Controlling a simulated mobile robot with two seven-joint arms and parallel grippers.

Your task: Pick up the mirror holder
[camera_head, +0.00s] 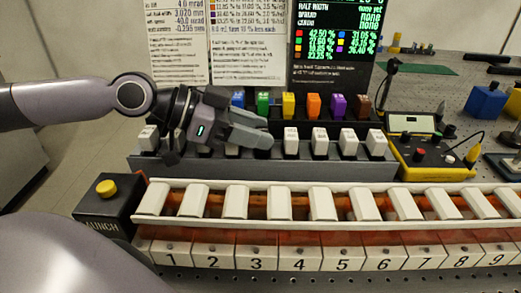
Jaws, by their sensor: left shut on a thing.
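My left gripper (262,138) reaches in from the left over the long grey rack (260,169). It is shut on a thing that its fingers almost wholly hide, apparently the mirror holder. Several small white blocks stand in the rack: one (148,138) left of the gripper, and others to its right, the nearest being this white block (291,142). I cannot tell whether the gripper's load is clear of the rack. My right gripper is not in view.
Coloured blocks, including an orange one (313,106), stand behind the rack. In front runs a numbered rail (330,186) with white slanted pieces. A launch box (106,205) with a yellow button is at left, a yellow instrument (432,158) at right. Printed panels stand at the back.

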